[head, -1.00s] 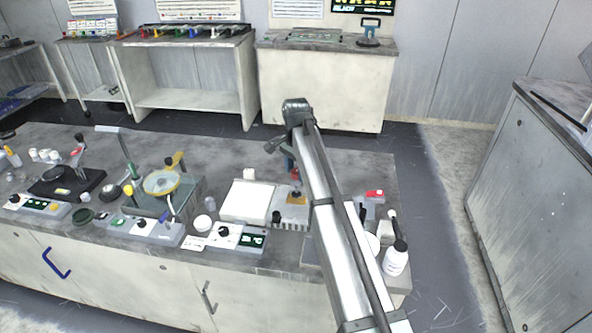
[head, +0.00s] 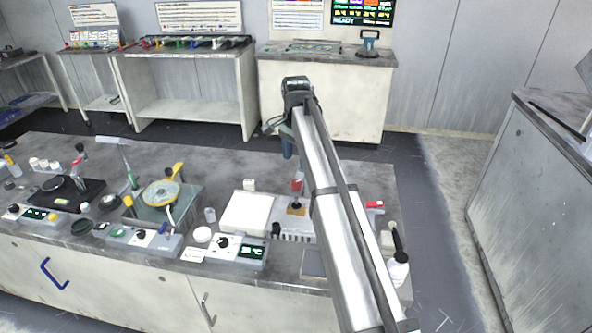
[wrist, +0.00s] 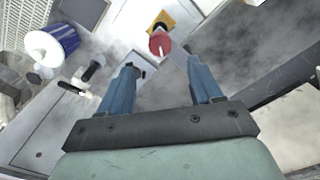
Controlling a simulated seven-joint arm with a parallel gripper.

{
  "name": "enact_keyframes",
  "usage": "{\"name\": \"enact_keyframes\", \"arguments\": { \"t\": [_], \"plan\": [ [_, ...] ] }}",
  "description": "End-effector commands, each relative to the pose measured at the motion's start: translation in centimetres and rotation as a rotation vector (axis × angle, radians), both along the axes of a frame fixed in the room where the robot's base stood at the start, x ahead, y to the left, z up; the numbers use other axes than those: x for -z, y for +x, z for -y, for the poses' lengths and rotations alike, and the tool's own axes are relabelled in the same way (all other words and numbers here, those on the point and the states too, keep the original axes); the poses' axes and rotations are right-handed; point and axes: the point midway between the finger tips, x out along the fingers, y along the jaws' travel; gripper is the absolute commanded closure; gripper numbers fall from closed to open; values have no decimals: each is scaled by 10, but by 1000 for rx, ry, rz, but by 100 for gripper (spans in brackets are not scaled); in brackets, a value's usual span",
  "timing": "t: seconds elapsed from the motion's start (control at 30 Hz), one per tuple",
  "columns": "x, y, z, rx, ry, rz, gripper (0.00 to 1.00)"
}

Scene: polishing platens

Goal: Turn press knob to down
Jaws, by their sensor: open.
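A control box (head: 240,252) with a dark knob (head: 223,242) and a lit green display stands at the front of the bench. A second dark knob (head: 276,229) sits at the left end of a ribbed grey-white unit (head: 294,236). I cannot tell for sure which knob is the press knob. A red-topped post (head: 297,186) rises from a yellow-brown block (head: 296,209) behind the ribbed unit; the red top (wrist: 159,44) shows beyond my fingers in the wrist view. My gripper (wrist: 162,86) is open and empty, with blue fingers apart above the bench. My arm hides part of the bench.
A white square block (head: 247,212) stands behind the control box. A yellow-rimmed disc (head: 160,194) and other small apparatus stand to the left. A white bottle (head: 397,270) is at the right front.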

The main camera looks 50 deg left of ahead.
Motion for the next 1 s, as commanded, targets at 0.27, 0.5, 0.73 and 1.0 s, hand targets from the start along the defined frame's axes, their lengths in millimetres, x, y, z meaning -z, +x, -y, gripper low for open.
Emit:
{"name": "enact_keyframes", "arguments": {
  "t": [0.27,0.5,0.73,1.0],
  "plan": [
    [-37,0,-1,0,1,1,36],
    [-44,0,0,0,-1,0,36],
    [-44,0,0,0,0,0,36],
    [-44,0,0,0,0,0,36]
  ]
}}
